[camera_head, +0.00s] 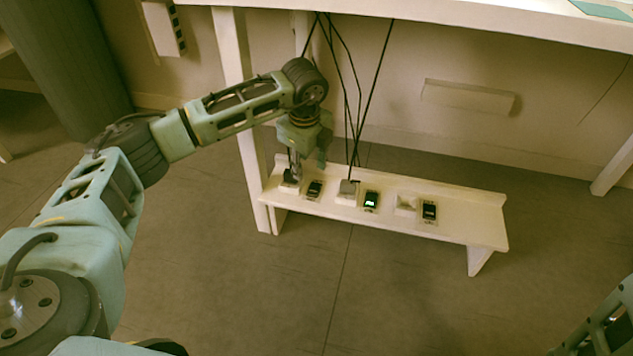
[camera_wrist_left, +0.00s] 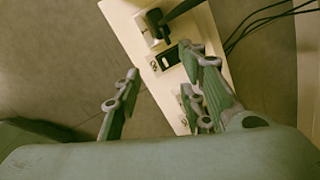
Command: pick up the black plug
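The black plug (camera_head: 290,178) sits in the leftmost socket on the low white bench; my gripper partly hides it in the head view. In the left wrist view, the black plug (camera_wrist_left: 157,24) stands in its white socket near the top, with a thick black cord running up right. My left gripper (camera_head: 308,158) hangs just above the bench's left end. In the left wrist view, its fingers (camera_wrist_left: 160,90) are spread wide with nothing held between them, and the plug lies beyond their tips. My right gripper is not seen; only part of my right arm shows at the lower right.
The low bench (camera_head: 465,232) also carries a pale plug (camera_head: 348,187) in the middle socket, an empty-looking right socket (camera_head: 406,205) and small black meters, one lit green (camera_head: 371,200). Black cords (camera_head: 368,90) hang from the table (camera_head: 480,20) above. Floor in front is clear.

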